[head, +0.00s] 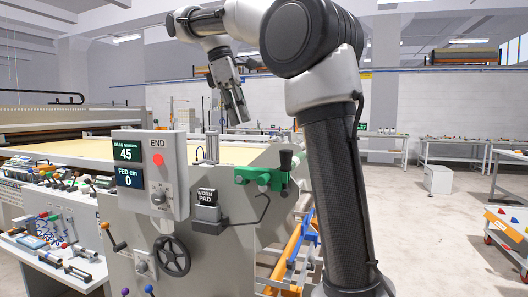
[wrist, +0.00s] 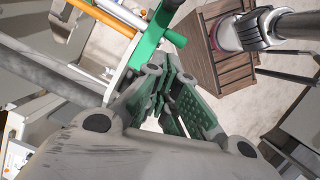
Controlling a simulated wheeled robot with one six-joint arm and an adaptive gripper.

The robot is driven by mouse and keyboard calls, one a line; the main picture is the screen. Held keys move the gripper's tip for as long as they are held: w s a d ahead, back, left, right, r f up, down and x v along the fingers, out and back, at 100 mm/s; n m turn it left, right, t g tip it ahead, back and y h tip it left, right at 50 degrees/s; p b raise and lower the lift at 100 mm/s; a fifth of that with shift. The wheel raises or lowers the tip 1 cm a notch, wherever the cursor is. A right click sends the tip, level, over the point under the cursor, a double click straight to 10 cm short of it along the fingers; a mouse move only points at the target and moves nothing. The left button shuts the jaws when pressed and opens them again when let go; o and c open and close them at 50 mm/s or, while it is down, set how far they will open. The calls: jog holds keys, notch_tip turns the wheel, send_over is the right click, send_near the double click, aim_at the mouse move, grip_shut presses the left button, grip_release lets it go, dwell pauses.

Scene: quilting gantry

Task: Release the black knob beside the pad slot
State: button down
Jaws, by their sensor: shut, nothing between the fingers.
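The pad slot (head: 207,213) is on the grey machine panel in the head view, under a "WORN PAD" label. To its right is a green bracket (head: 255,175) with an upright black cylindrical knob (head: 286,159) at its right end and a bent black rod below. Which dark part is the task's knob is not certain. My gripper (head: 238,117) is raised above the panel, shut and empty, pointing down. It also shows in the wrist view (wrist: 172,82), with a green part (wrist: 152,40) beyond its fingers. No black knob shows clearly in the wrist view.
A control box (head: 152,172) with two displays and a red button stands left of the slot. A black handwheel (head: 171,256) is below it. Small coloured tools crowd the left bench. Orange and blue rails run low beside the panel. Open floor lies to the right.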

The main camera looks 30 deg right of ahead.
send_near(286, 171)
jog(key=w+f, duration=0.1)
jog(key=w+a+f, duration=0.1)
jog(key=f, duration=0.1)
jog(key=w+a+f, duration=0.1)
jog(key=shift+w+a+f, duration=0.1)
jog(key=shift+f, duration=0.25)
jog(key=shift+s+d, duration=0.4)
jog(key=shift+d, duration=0.15)
jog(key=shift+r, duration=0.1)
jog(key=shift+s+d+r+t, duration=0.1)
jog(key=shift+s+d+t, duration=0.1)
jog(key=shift+s+t, duration=0.1)
